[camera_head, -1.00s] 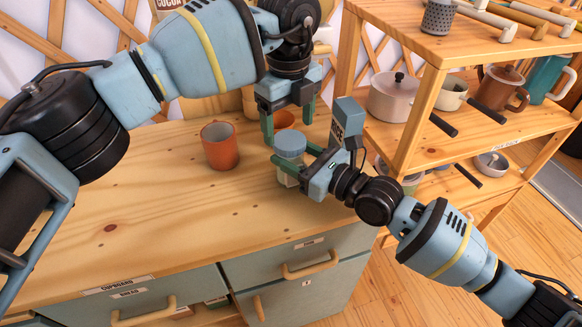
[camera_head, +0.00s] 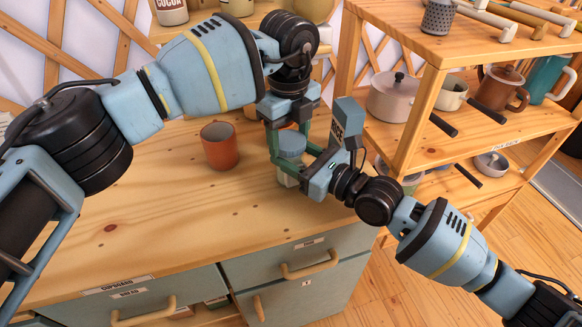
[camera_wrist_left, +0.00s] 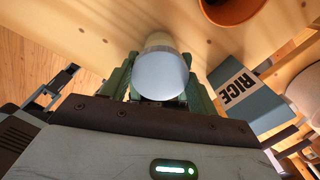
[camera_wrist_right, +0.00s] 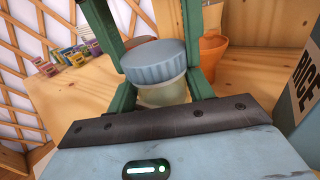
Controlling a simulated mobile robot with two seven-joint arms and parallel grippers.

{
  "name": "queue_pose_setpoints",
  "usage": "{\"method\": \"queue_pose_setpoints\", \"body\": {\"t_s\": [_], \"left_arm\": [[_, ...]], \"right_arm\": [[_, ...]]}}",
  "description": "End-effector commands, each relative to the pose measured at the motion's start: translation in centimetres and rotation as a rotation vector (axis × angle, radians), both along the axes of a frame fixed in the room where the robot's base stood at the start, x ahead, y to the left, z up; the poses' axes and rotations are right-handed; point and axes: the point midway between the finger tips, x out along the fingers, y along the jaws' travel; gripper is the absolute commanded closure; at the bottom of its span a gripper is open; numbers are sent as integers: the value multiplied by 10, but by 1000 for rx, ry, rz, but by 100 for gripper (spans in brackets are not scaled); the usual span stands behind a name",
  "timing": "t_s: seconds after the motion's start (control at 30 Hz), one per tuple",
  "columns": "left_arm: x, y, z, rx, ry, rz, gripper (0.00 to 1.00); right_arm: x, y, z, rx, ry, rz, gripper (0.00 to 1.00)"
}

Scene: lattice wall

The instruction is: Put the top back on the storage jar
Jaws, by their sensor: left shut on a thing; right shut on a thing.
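The storage jar (camera_head: 287,180) stands on the wooden counter, with its round blue-grey top (camera_head: 291,145) at its mouth. The top also shows in the left wrist view (camera_wrist_left: 162,76) and the right wrist view (camera_wrist_right: 158,62), with the pale jar body (camera_wrist_right: 163,93) below it. I cannot tell whether the top is fully seated. My left gripper (camera_head: 291,150) reaches down from above, its green fingers shut on the top's sides. My right gripper (camera_head: 290,172) comes in from the right, shut on the jar body. The fingers partly hide the jar.
An orange cup (camera_head: 219,146) stands left of the jar. A RICE box (camera_head: 347,122) stands close behind my right gripper. A shelf rack (camera_head: 402,150) with pots and mugs is at the right. Drawers (camera_head: 290,262) are below the counter. The counter's front left is clear.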

Motion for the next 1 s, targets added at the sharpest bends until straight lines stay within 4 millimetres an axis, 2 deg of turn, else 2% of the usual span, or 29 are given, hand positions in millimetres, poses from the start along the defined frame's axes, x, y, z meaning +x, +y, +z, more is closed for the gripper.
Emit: {"method": "queue_pose_setpoints", "body": {"t_s": [0.17, 0.27, 1.0], "left_arm": [[0, 0, 0, 1, 1, -32, 68], [0, 0, 0, 1, 1, -129, 68], [0, 0, -1, 1, 1, -1299, 68]], "right_arm": [[0, 0, 0, 0, 0, -1, 100], [0, 0, 0, 0, 0, -1, 100], [1, -1, 0, 0, 0, -1, 100]]}}
